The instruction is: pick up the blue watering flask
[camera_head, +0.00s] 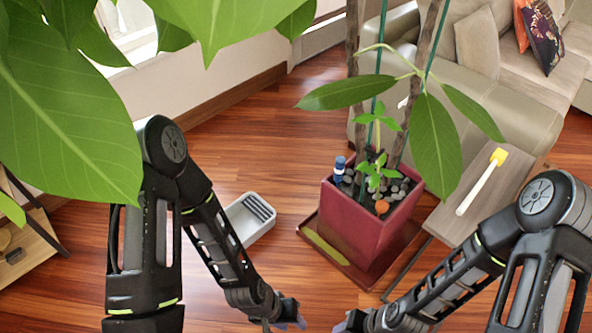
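A small blue flask with a pale band (339,168) stands upright among the grey stones at the back left inside the dark red plant pot (352,222). My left gripper (286,318) is at the bottom edge of the view, in front of the pot and well below the flask. My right gripper (350,322) is just to its right, also at the bottom edge. Both grippers are apart from the flask. Their fingers are small and partly cut off, so their opening does not show clearly.
The pot holds a tall plant with large leaves and an orange ball (381,206). A grey tray (247,219) lies on the wooden floor. A side table (462,213) bears a white stick with a yellow head (482,183). A sofa (480,100) stands behind. Large leaves cover the upper left.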

